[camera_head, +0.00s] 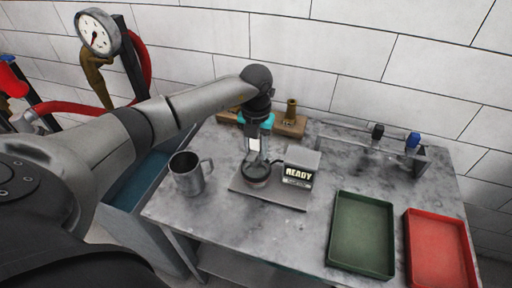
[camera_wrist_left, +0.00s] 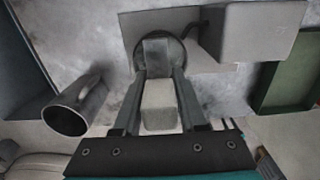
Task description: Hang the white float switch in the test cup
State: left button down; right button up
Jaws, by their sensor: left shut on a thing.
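My left gripper (camera_head: 257,160) points down over the test cup (camera_head: 257,181), a small dark-rimmed round cup on a grey base plate. The gripper is shut on the white float switch (camera_head: 253,144), a pale block that shows between the fingers in the left wrist view (camera_wrist_left: 158,106). The switch is above the cup, and the fingertips overlap the cup's opening. The cup's dark rim shows behind the fingers in the wrist view (camera_wrist_left: 188,50). The fingers hide much of the cup's inside, so I cannot tell how deep the switch's lower end reaches. My right gripper is not in view.
A grey box reading READY (camera_head: 299,168) stands right of the cup. A metal mug (camera_head: 187,174) stands to its left. A green tray (camera_head: 361,234) and a red tray (camera_head: 438,249) lie at right. A rack with black and blue items (camera_head: 412,143) stands at the back right.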

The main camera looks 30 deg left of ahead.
aim_at(256, 162)
pick_arm(q)
jog(key=shift+f+b, duration=1.75)
jog(key=shift+f, duration=0.9)
jog(key=shift+c, duration=1.9)
grip_release()
jog(key=shift+w+r, duration=0.1)
jog(key=shift+r, duration=0.35)
notch_tip(256, 162, up, 14)
jog(key=shift+r+p, duration=0.25)
jog(key=shift+p, duration=0.4)
